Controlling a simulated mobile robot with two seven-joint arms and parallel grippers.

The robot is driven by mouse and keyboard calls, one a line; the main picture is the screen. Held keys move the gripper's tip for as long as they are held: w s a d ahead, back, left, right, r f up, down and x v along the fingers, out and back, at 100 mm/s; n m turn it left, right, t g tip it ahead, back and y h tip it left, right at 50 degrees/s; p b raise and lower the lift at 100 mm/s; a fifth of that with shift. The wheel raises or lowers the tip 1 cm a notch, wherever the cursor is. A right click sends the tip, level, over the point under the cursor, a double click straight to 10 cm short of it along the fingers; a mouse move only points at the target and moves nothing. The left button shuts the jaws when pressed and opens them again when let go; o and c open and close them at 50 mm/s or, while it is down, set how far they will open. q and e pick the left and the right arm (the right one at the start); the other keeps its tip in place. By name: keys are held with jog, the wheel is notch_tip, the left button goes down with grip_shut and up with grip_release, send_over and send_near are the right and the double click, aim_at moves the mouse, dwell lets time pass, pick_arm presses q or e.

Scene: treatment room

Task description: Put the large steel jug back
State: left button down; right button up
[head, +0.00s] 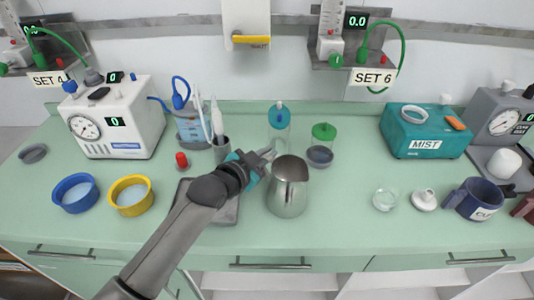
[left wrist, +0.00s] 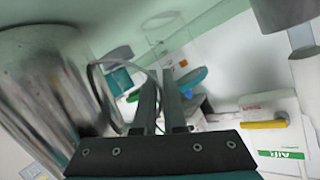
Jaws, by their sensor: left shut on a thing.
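The large steel jug (head: 290,190) is upright at the middle of the green counter, toward its front. Whether its base touches the counter, I cannot tell. My left gripper (head: 267,153) is at its upper left rear, shut on its handle. In the left wrist view the jug's blurred steel body (left wrist: 40,90) fills the left side. Its thin looped handle (left wrist: 103,90) runs to the fingers of my left gripper (left wrist: 160,98). The handle is mostly hidden in the head view. My right gripper is not in view.
A grey tray (head: 226,214) lies partly under my left arm. Behind the jug stand a blue-topped bottle (head: 279,128) and a green-lidded jar (head: 321,148). A glass dish (head: 384,200) and a blue mug (head: 478,200) stand right. The counter between jug and dish is clear.

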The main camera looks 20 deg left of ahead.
pick_arm(q)
jog(key=c, duration=1)
grip_release()
jog(key=shift+f, duration=0.1)
jog(key=shift+r, duration=0.2)
jog(key=p+v, duration=0.2)
jog(key=v, duration=1)
